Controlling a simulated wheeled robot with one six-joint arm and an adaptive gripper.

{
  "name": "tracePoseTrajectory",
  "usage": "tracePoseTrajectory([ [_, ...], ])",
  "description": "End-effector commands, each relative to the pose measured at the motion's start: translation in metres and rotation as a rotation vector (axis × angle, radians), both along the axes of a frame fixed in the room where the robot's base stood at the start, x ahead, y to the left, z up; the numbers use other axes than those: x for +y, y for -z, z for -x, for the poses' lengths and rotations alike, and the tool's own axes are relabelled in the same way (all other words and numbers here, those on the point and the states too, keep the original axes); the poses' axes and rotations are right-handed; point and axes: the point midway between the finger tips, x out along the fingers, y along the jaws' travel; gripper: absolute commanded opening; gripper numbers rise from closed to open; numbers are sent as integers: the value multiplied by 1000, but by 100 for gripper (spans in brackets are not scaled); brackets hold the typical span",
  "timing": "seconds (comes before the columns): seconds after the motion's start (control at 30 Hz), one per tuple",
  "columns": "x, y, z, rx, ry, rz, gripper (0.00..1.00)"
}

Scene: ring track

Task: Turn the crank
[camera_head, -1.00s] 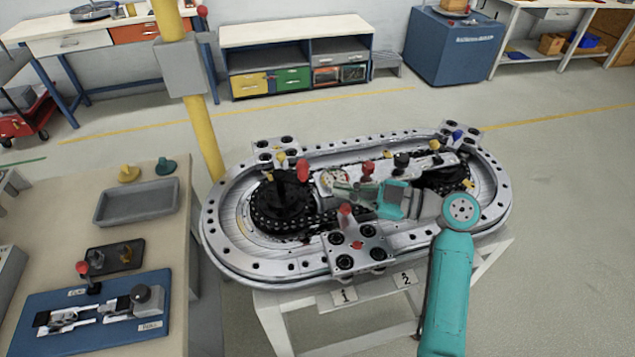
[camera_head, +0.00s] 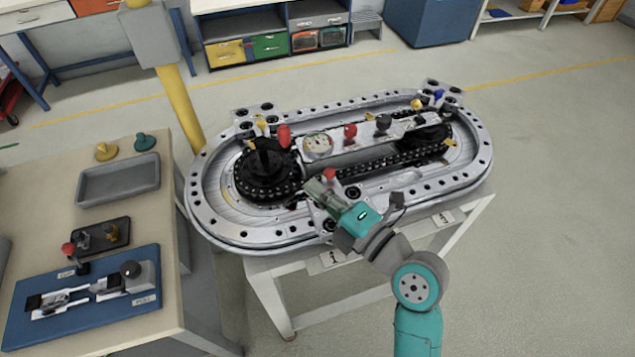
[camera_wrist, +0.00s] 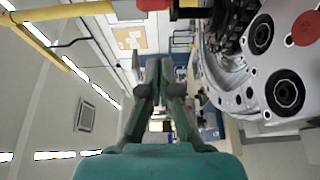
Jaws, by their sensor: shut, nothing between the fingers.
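The oval metal ring track (camera_head: 228,232) stands on a white stand. At its left end is a black toothed wheel (camera_head: 264,182) with a dark upright piece on top. A tall red knob (camera_head: 284,136) rises beside it; it looks like the crank's handle, though the arm joining it is hard to make out. My gripper (camera_head: 309,187) is over the near side of the track, right of the wheel and apart from the knob. Its fingers also show in the wrist view (camera_wrist: 153,65), together and empty. My gripper hides part of the near carriage.
A round gauge (camera_head: 317,145), a red knob (camera_head: 350,131) and a black knob (camera_head: 383,122) line the centre bar. Another red knob (camera_head: 329,175) stands close to my gripper. A yellow post (camera_head: 180,115) rises behind left; a workbench (camera_head: 170,270) is at left.

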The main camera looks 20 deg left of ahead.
Motion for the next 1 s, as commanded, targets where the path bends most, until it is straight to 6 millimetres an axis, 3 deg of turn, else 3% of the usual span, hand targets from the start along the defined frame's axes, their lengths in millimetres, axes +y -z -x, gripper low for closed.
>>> tracePoseTrajectory([
  [0.4,69,-1,-37,0,-5,-1,0],
  [0.7,76,-1,-72,2,-1,-1,0],
  [1.0,77,0,-76,2,-2,-1,0],
])
